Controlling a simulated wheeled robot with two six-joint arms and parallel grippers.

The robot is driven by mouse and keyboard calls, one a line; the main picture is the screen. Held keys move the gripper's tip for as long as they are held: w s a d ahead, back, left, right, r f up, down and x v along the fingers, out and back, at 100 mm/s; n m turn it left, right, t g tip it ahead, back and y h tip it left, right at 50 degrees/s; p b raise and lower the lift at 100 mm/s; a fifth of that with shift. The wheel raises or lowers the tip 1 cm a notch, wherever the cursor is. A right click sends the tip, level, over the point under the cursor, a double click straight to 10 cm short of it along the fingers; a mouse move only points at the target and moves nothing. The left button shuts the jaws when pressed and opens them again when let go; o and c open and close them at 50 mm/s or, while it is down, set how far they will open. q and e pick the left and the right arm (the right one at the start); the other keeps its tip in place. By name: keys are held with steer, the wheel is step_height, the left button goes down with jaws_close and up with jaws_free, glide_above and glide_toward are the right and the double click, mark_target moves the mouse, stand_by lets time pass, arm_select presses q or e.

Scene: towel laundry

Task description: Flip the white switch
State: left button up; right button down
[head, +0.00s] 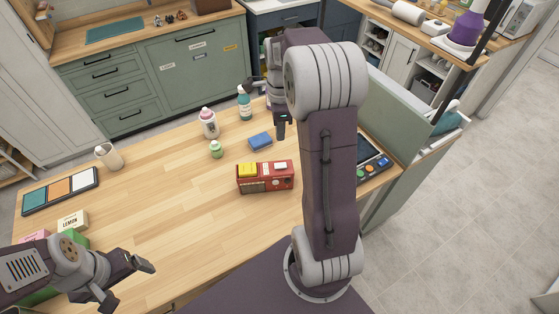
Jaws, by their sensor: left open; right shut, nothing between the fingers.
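A red box (265,178) sits on the wooden table near its middle. It has a yellow block-like part on top at the left and a small white piece (281,166) on top at the right, which looks like the white switch. Its position is too small to tell. My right gripper (281,134) is shut and empty, pointing down beyond the red box, beside a blue sponge (260,141). My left gripper (127,284) is open and empty at the lower left, over the table's near part. My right arm hides part of the table right of the red box.
A dark panel with coloured buttons (372,160) lies at the table's right end, partly behind my arm. Bottles (209,124) and (245,104) stand at the back. The middle-left table is clear.

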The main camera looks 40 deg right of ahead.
step_height(320, 180, down, 2)
steer(key=w+a, duration=0.1)
steer(key=w, duration=0.1)
steer(key=p, duration=0.1)
glide_above(277, 168)
steer(key=f, duration=0.7)
steer(key=shift+s+d+f, duration=0.1)
steer(key=shift+d+f, duration=0.1)
steer(key=shift+d, duration=0.2)
steer(key=f, duration=0.2)
steer(key=w+f+p, duration=0.1)
steer(key=f, duration=0.1)
steer(key=shift+a+f, duration=0.2)
steer(key=shift+s+d+f, duration=0.1)
steer(key=shift+s+d, duration=0.05)
steer(key=shift+s, duration=0.15)
steer(key=shift+w+f, duration=0.1)
steer(key=shift+f, duration=0.15)
steer(key=shift+a, duration=0.2)
steer(key=shift+s+a, duration=0.1)
steer(key=shift+s, duration=0.1)
arm_select(q)
steer(key=shift+w+a+r, duration=0.15)
steer(key=shift+a+r, duration=0.1)
steer(key=shift+r, duration=0.2)
steer(key=shift+w+a+r, duration=0.15)
steer(key=shift+a+r, duration=0.05)
steer(key=shift+r, duration=0.25)
